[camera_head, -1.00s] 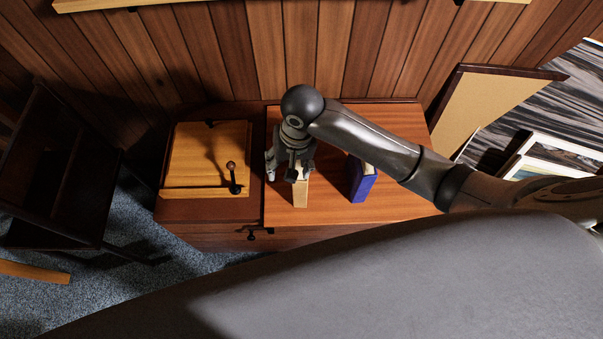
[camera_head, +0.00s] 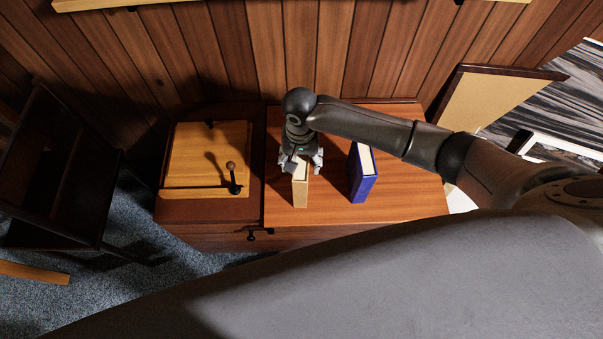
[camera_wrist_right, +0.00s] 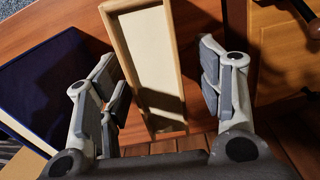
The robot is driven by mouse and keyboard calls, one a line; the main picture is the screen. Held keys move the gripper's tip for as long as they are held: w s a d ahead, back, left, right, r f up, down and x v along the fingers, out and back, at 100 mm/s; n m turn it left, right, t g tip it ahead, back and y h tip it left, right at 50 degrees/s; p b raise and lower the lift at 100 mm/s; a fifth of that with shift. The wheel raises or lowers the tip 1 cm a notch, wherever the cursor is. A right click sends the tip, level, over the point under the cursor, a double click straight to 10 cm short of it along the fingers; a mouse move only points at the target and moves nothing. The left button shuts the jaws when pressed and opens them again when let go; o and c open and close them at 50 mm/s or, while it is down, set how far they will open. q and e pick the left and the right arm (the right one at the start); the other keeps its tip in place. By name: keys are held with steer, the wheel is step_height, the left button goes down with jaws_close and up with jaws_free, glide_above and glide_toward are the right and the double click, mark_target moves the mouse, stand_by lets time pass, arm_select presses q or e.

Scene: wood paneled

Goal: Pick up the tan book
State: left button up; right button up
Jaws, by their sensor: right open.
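The tan book (camera_head: 300,192) stands upright on the wooden cabinet top, its narrow side toward me. My right gripper (camera_head: 302,166) is above its far part, fingers open on either side. In the right wrist view the tan book (camera_wrist_right: 147,50) lies between the spread fingers of the right gripper (camera_wrist_right: 162,82), with a visible gap on each side; the gap to the right finger looks larger. The gripper hides the far end of the book in the head view. My left gripper is not in view.
A blue book (camera_head: 362,178) stands upright to the right of the tan book; it also shows in the right wrist view (camera_wrist_right: 50,85). A light wooden panel with a knobbed lever (camera_head: 232,178) is to the left. The wood-paneled wall (camera_head: 300,50) rises behind the cabinet (camera_head: 410,195).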

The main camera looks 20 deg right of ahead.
step_height(320, 180, down, 3)
steer(key=shift+d+f, duration=0.1)
steer(key=shift+c, duration=0.3)
jaws_close()
